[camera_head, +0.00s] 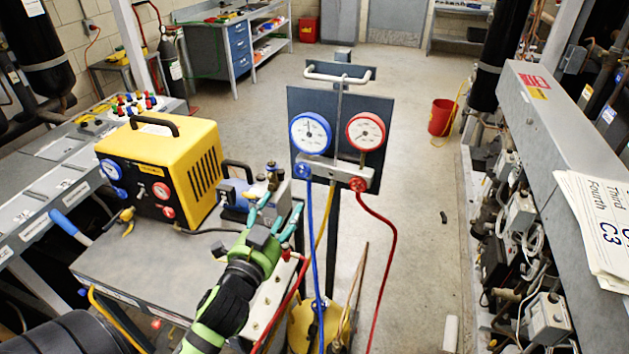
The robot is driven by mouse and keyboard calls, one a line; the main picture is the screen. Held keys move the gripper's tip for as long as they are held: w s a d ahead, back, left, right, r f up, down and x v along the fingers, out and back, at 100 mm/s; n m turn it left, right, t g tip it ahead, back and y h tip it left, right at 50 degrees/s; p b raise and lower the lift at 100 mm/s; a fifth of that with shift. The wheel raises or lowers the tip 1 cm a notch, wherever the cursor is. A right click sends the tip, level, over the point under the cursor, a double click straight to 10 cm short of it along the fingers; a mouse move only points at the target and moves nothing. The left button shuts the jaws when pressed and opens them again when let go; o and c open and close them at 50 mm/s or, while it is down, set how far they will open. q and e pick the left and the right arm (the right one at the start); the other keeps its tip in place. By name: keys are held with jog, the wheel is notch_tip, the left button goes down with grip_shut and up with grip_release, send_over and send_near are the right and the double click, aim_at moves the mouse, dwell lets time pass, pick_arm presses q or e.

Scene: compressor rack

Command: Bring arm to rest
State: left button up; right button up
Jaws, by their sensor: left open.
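My left gripper (277,210), green with teal fingers, is open over the right side of the grey cart (150,262). Its black and green arm comes up from the bottom edge. The fingers are in front of a blue-grey pump (238,190) with brass fittings; I cannot tell whether they touch it. Nothing shows held between the fingers. My right gripper is not in view.
A yellow machine (160,165) stands on the cart. Just right of the gripper is a gauge panel (338,105) with blue, yellow and red hoses hanging down. A compressor rack (560,140) lines the right side. Floor (415,215) between is mostly clear, with a red bucket (441,117) farther back.

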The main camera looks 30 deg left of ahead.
pick_arm(q)
jog(key=s+d+f+n+g+h, duration=0.1)
jog(key=s+d+f+n+g, duration=0.1)
jog(key=s+f+g, duration=0.3)
jog(key=s+d+f+n+g, duration=0.2)
jog(key=d+f, duration=0.1)
jog(key=f, duration=0.5)
jog(key=s+d+f+g+h, duration=0.2)
jog(key=s+d+f+g, duration=0.15)
jog(key=s, duration=0.25)
jog(key=s+d+f+g+h, duration=0.1)
jog(key=s+d+f+g, duration=0.15)
jog(key=s+d, duration=0.2)
jog(key=s+f+g+b, duration=0.1)
jog(key=s+f+b, duration=0.1)
jog(key=f, duration=1.2)
jog(key=s+f+g+b, duration=0.1)
jog(key=s+f+b, duration=0.1)
jog(key=f, duration=1.3)
jog(key=s+a+f+g+b, duration=0.1)
jog(key=s+a+f+b, duration=0.1)
jog(key=s+f, duration=1.3)
jog(key=shift+a+g+b, duration=0.3)
jog(key=shift+a, duration=0.15)
